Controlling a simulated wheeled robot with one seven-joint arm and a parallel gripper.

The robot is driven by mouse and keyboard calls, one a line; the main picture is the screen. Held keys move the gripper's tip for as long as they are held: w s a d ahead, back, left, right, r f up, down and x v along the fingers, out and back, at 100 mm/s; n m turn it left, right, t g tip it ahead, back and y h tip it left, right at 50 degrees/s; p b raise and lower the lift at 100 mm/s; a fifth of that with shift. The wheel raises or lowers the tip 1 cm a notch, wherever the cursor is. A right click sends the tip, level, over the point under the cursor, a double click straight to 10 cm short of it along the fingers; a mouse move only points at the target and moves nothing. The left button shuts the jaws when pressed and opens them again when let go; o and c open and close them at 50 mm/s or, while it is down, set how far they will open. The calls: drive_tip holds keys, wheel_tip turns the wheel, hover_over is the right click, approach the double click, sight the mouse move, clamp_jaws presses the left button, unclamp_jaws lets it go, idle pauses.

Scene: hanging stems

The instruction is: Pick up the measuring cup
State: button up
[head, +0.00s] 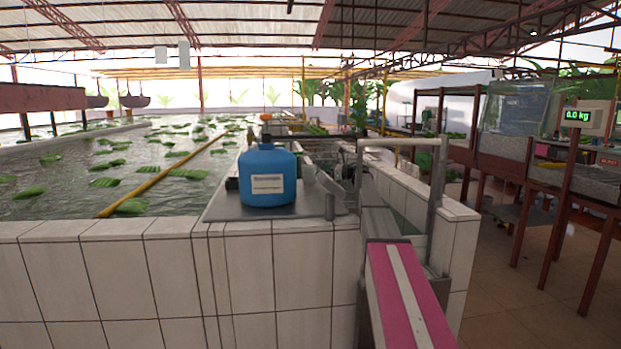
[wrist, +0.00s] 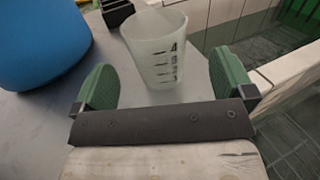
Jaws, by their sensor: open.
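The measuring cup (wrist: 158,57) is a clear, frosted cup with dark graduation marks. It stands on a grey surface (wrist: 45,125) in the wrist view, just beyond my gripper (wrist: 165,85). My gripper is open, with one green pad to the left and one to the right of the cup's near side. Nothing is held between the pads. I cannot clearly make out my gripper in the head view.
A blue jug (head: 267,176) with a white label stands on the tiled wall's grey top, close left of the cup; it also shows in the wrist view (wrist: 42,40). A small black holder (wrist: 116,11) is behind the cup. A water tank (head: 60,190) lies left.

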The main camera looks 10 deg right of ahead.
sight(309, 169)
drive_tip(key=x, duration=0.6)
drive_tip(key=shift+s+a+r, duration=0.1)
drive_tip(key=shift+a+r, duration=0.25)
drive_tip(key=c, duration=1)
